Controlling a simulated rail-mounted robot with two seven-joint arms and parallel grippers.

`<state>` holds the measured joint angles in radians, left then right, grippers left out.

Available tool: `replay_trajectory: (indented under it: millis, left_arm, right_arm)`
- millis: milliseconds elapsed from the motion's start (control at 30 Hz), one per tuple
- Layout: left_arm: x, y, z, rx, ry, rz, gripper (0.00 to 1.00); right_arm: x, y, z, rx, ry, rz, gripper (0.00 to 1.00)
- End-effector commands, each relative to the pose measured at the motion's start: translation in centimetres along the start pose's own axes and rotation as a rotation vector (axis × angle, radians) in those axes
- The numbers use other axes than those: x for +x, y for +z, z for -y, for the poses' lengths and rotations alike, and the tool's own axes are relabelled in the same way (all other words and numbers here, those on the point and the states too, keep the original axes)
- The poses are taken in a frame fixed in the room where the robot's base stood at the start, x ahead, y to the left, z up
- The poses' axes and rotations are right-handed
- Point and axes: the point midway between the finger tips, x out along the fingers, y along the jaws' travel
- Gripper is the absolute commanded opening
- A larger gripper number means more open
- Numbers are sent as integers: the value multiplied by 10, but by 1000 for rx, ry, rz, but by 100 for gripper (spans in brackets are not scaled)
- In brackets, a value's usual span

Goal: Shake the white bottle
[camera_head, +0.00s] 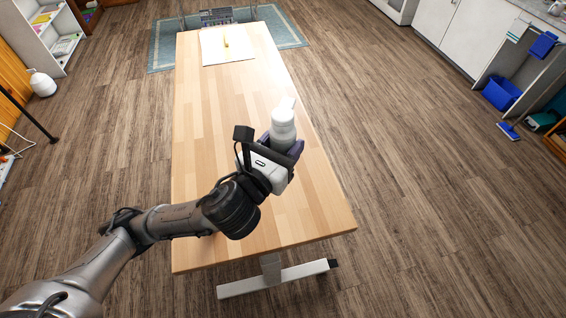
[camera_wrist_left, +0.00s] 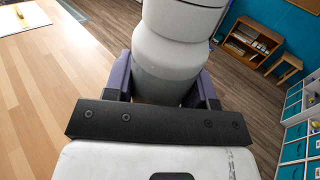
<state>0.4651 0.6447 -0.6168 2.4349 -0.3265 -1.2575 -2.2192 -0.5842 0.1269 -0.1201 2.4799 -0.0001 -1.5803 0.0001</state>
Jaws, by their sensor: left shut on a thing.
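The white bottle (camera_head: 283,124) is held in my left gripper (camera_head: 284,146) over the right side of the wooden table (camera_head: 215,130). The bottle looks close to upright with a slight tilt, its cap at the top. In the left wrist view the bottle (camera_wrist_left: 168,65) stands between the two purple-grey fingers of my left gripper (camera_wrist_left: 162,88), which are shut on its body. The table surface shows to the left of it there. The lower part of the bottle is hidden by the gripper. My right gripper is not in view.
A white sheet (camera_head: 212,48) with a yellow object (camera_head: 226,42) lies at the table's far end. The rest of the tabletop is clear. A blue bin (camera_head: 502,93) stands on the right, and a white jug (camera_head: 42,84) stands on the floor at the left.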

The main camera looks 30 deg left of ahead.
Motion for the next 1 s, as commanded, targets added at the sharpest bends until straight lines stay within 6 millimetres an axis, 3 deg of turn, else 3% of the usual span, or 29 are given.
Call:
replay_trajectory:
  millis: [67, 200, 267, 300, 400, 467, 533, 633, 733, 767, 833, 900, 967, 1000]
  left_arm:
    - [0, 5, 1, 1, -1, -8, 0]
    - [-2, -58, 0, 4, 2, -27, 0]
    - [-1, -68, 0, 2, 2, -17, 0]
    - [-1, -62, 0, 1, 0, -8, 0]
    - [0, -9, 0, 0, -3, 11, 0]
    - [0, 5, 1, 0, -2, 2, 0]
    - [0, 2, 1, 1, -1, -11, 0]
    - [-2, -48, 0, 3, 2, -30, 0]
    - [-1, -68, 0, 2, 1, -16, 0]
    - [-1, -62, 0, 1, 0, -8, 0]
    - [0, -22, 0, 0, -2, 11, 0]
    - [0, 2, 1, 0, -2, 6, 0]
    - [0, 7, 1, 1, -2, -3, 0]
    - [0, -2, 1, 1, -1, -14, 0]
  right_arm:
    - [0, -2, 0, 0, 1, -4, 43]
    - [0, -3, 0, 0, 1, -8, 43]
    - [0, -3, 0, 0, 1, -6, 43]
    - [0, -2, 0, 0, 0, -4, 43]
    - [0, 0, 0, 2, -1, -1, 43]
    - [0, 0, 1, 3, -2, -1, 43]
    - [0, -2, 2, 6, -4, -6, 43]
    - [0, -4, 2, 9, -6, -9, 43]
    - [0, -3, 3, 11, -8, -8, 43]
    - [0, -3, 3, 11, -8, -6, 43]
    - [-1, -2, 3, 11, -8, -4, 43]
    - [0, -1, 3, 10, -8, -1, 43]
    - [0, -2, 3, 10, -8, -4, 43]
    - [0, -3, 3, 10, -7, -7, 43]
